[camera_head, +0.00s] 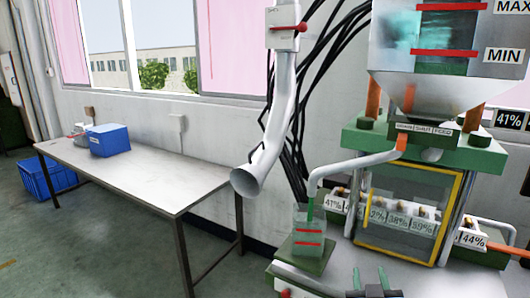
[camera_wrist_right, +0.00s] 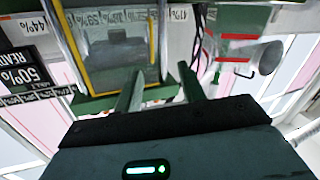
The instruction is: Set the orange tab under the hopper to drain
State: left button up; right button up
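The hopper (camera_head: 415,85) is a clear box with red MAX and MIN lines and a grey cone below, at the upper right of the head view. Under it a small label plate (camera_head: 424,129) carries tiny words; SHUT and FEED can be made out in the middle and right. The orange tab (camera_head: 402,143) hangs below the left end of this plate. My right gripper (camera_head: 370,278) is open and empty at the bottom of the head view, well below the tab. Its parted fingers also show in the right wrist view (camera_wrist_right: 160,88). My left gripper is not in view.
A white pipe (camera_head: 350,165) runs left from below the hopper to a clear cup (camera_head: 308,238) with red lines. A yellow-framed window (camera_head: 462,200) covers the machine's middle. A wide white duct (camera_head: 272,140) hangs left. A table (camera_head: 150,172) holds a blue box (camera_head: 108,140).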

jog(key=s+a+f+n+g+y, duration=0.2)
jog(key=s+f+g+y, duration=0.2)
jog(key=s+f, duration=1.15)
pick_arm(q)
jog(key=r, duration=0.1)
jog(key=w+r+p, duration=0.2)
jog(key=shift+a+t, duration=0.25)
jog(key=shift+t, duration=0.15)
pick_arm(e)
jog(key=s+f+g, duration=0.1)
jog(key=s+f, duration=0.3)
jog(key=s, duration=0.3)
jog(key=s+a+f+g+y, duration=0.1)
jog(key=s+f, duration=0.3)
jog(key=s, duration=0.3)
jog(key=s+f+g+y, duration=0.1)
jog(key=s+f, duration=0.3)
jog(key=s, duration=0.4)
jog(key=shift+a+g, duration=0.25)
jog(key=shift+g, duration=0.35)
